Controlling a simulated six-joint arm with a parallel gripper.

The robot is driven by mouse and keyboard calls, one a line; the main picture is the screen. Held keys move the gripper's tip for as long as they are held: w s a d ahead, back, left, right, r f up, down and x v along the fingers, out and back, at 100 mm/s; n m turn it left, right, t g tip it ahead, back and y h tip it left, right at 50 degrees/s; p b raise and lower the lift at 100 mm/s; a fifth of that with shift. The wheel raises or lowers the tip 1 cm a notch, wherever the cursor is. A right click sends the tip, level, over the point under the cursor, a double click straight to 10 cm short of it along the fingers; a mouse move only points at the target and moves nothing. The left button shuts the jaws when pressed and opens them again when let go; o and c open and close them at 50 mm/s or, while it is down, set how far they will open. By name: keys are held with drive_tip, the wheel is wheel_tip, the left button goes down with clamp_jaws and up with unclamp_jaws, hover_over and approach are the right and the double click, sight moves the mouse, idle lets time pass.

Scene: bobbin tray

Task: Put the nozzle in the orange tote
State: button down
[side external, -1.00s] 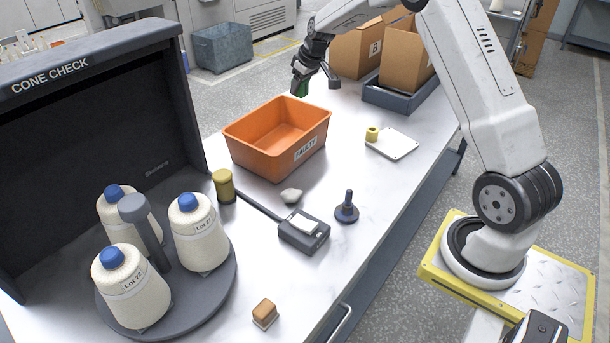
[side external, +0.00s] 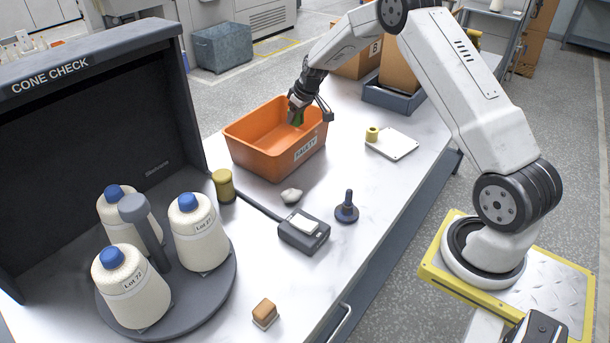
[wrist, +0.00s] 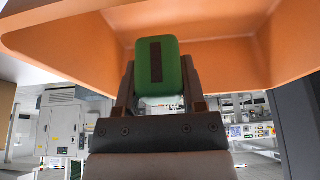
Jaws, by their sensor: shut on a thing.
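The orange tote (side external: 262,160) with a "FAULTY" label stands on the white table; its walls fill the upper part of the wrist view (wrist: 70,45). My gripper (side external: 297,112) is at the tote's opening, toward its right end. It is shut on a green rounded block with a dark stripe (wrist: 160,72), which also shows in the side view (side external: 297,119). The block is over the tote's interior; I cannot tell its height above the floor. A dark blue piece with a round base and upright stem (side external: 346,208) stands on the table, resembling a nozzle.
A grey device (side external: 303,233), a pale stone-like lump (side external: 291,196) and an olive cylinder (side external: 223,185) are near the tote. A yellow ring-shaped piece (side external: 372,134) sits on a white plate (side external: 397,146) to the right. Cones stand on a turntable (side external: 222,278).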

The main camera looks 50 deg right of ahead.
drive_tip(key=shift+f, duration=3.95)
drive_tip(key=shift+f, duration=0.2)
drive_tip(key=shift+c, duration=0.9)
unclamp_jaws()
drive_tip(key=shift+r, duration=0.1)
drive_tip(key=v, duration=1.2)
drive_tip(key=shift+r, duration=0.15)
